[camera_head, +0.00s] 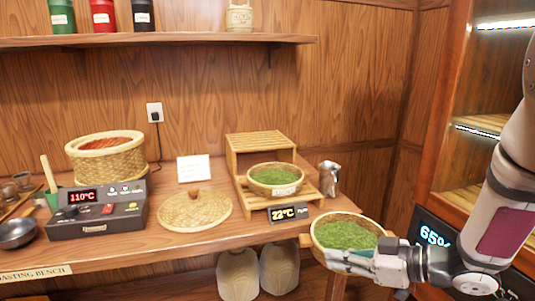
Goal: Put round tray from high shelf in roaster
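A round woven tray (318,238) filled with green leaves is at the lower right, in front of the bench's right end. My gripper (352,260) is at its near rim and appears shut on it, with the tray held about level. The roaster (90,163), a round woven basket with a reddish-brown inside, stands open at the left of the bench. Its control box (100,212) in front reads 110°C. A woven lid with a knob (195,212) lies flat on the bench.
A small wooden rack (260,141) holds another leaf-filled round tray (276,192) beside a 22°C display (288,213). A metal pitcher (329,180) stands to its right. A card (194,168) stands behind the lid. An open-shelved cabinet (462,130) is at the right.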

